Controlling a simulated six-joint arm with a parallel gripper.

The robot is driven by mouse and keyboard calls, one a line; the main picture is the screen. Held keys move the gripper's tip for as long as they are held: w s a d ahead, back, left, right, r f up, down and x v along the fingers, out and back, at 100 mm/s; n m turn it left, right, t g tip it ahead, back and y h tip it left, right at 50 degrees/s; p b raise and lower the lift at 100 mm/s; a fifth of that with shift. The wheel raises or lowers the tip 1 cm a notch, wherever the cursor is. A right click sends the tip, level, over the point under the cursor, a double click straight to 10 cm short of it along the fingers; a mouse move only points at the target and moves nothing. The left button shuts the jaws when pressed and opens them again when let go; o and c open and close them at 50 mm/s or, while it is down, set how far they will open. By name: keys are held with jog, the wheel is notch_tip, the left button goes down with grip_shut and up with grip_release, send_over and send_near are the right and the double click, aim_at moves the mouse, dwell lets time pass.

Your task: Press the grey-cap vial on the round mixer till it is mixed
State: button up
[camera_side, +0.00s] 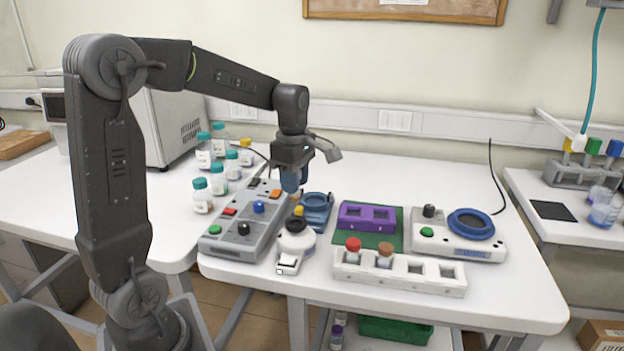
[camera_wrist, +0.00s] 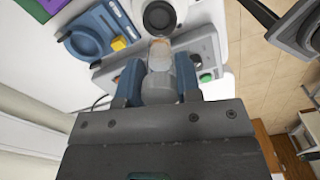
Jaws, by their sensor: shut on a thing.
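My gripper (camera_wrist: 158,80) is shut on the grey-cap vial (camera_wrist: 160,56), with its blue fingers on either side of the grey cap. The vial's clear body holds a pale orange-brown liquid and points away from the palm. In the side view my gripper (camera_side: 292,182) is above the bench, and only a small brownish part of the vial (camera_side: 296,197) shows below the fingers. The round mixer (camera_side: 296,242) is a white rounded body with a dark cup on top, below the vial. In the wrist view the mixer (camera_wrist: 160,14) appears just beyond the vial's end, apart from it.
A blue device with a round recess (camera_side: 316,207) and a yellow corner piece stands beside the mixer. A grey button panel (camera_side: 240,232) is left. A white rack (camera_side: 400,274) holds red- and brown-capped vials. A purple rack (camera_side: 367,216) and a blue-ring device (camera_side: 470,240) are right.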

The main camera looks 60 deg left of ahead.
jog(key=shift+f, duration=3.05)
jog(key=shift+f, duration=0.45)
dwell(2.9)
jog(key=shift+r, duration=3.5)
